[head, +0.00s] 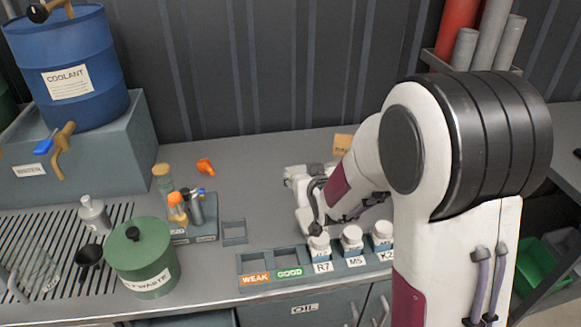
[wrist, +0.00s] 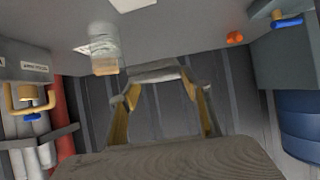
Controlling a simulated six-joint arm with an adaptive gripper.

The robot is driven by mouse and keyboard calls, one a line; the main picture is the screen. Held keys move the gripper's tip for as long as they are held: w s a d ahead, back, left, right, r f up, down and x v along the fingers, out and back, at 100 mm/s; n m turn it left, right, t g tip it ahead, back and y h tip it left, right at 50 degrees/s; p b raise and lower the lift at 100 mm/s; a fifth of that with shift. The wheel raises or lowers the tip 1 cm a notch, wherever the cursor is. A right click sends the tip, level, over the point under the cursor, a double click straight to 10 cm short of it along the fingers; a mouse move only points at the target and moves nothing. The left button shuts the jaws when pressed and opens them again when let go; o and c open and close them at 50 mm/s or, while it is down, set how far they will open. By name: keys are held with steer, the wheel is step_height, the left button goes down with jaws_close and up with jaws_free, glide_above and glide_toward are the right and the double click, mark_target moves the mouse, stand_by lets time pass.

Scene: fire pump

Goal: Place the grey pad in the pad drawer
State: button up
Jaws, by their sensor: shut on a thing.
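My gripper (wrist: 160,88) is in the middle of the wrist view, its two yellow-lined fingers closed on a thin grey piece, which I take as the grey pad (wrist: 154,72). The pad lies across the fingertips, with the wall behind. In the head view my gripper (head: 300,178) is over the bench, behind the labelled white bottles; the pad cannot be made out there. No drawer is clearly marked for pads. The cabinet front (head: 305,309) below the bench edge carries an OIL label, and a grey front (head: 185,318) shows partly at the bottom edge.
White bottles (head: 351,236) stand in a labelled rack right of the WEAK and GOOD slots (head: 263,266). A green waste pot (head: 143,262), a vial rack (head: 193,232) and a blue coolant drum (head: 75,75) are at left. The back middle bench is mostly clear.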

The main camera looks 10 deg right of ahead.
steer(key=w+a+f+n+y, duration=0.2)
steer(key=w+a, duration=0.4)
steer(key=w, duration=0.3)
steer(key=shift+w+a+n+y, duration=0.3)
steer(key=shift+w, duration=0.05)
glide_above(274, 197)
steer(key=shift+s+f, duration=0.1)
steer(key=shift+f, duration=3)
steer(key=shift+f, duration=0.1)
steer(key=shift+f, duration=1.8)
steer(key=shift+f, duration=0.1)
steer(key=shift+c, duration=0.2)
